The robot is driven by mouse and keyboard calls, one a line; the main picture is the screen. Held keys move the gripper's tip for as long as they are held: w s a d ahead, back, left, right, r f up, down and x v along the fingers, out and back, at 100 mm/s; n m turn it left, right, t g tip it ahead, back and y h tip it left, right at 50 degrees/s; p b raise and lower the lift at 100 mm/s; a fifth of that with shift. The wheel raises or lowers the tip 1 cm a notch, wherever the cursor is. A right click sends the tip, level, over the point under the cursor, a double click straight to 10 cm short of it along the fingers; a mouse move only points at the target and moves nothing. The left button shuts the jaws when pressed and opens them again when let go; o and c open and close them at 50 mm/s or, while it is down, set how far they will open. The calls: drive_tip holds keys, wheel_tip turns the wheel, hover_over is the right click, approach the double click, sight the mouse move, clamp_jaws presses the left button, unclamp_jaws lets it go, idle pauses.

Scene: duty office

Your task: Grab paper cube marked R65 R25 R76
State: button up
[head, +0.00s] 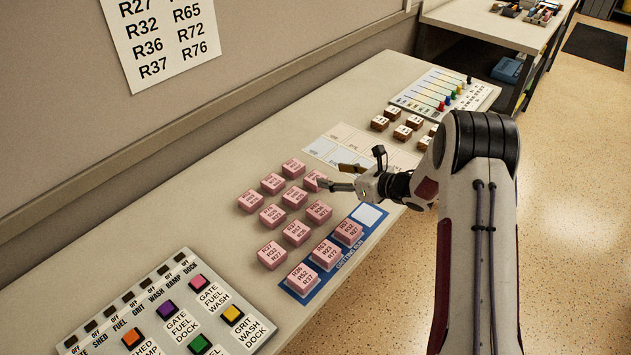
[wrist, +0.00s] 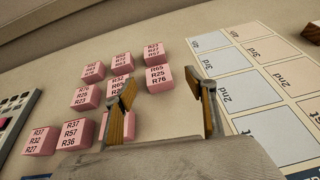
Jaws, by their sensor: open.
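The pink paper cube marked R65 R25 R76 (wrist: 158,78) sits on the desk, at the right end of the middle row of pink cubes. In the wrist view it shows between and beyond my open fingertips (wrist: 164,80). In the head view the same cube (head: 313,181) is beside my gripper (head: 331,177), with one finger reaching across its right edge. My gripper is open and empty, and its fingers are apart from each other. I cannot tell whether a finger touches the cube.
Several similar pink cubes (head: 294,197) stand close by to the left. A blue tray (head: 302,297) at the front edge holds three pink cubes and has a white empty place. A button panel (head: 215,335) is at the lower left. Printed cards (head: 343,133) and wooden blocks (head: 392,113) lie behind.

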sight(315, 177)
drive_tip(key=shift+s+a+f+n+y, duration=0.15)
drive_tip(key=shift+f+n, duration=0.1)
drive_tip(key=shift+f, duration=0.1)
drive_tip(key=shift+s+a+f+n+y, duration=0.1)
drive_tip(key=shift+a+f+n+y, duration=0.05)
drive_tip(key=shift+f+n, duration=0.15)
drive_tip(key=shift+x, duration=1.3)
drive_tip(key=shift+f, duration=0.1)
drive_tip(key=shift+f+x, duration=0.15)
drive_tip(key=shift+x, duration=1.15)
drive_tip(key=shift+f+x, duration=0.2)
drive_tip(key=shift+x, duration=1.1)
drive_tip(key=shift+d, duration=0.2)
drive_tip(key=shift+r, duration=0.1)
drive_tip(key=c, duration=1.2)
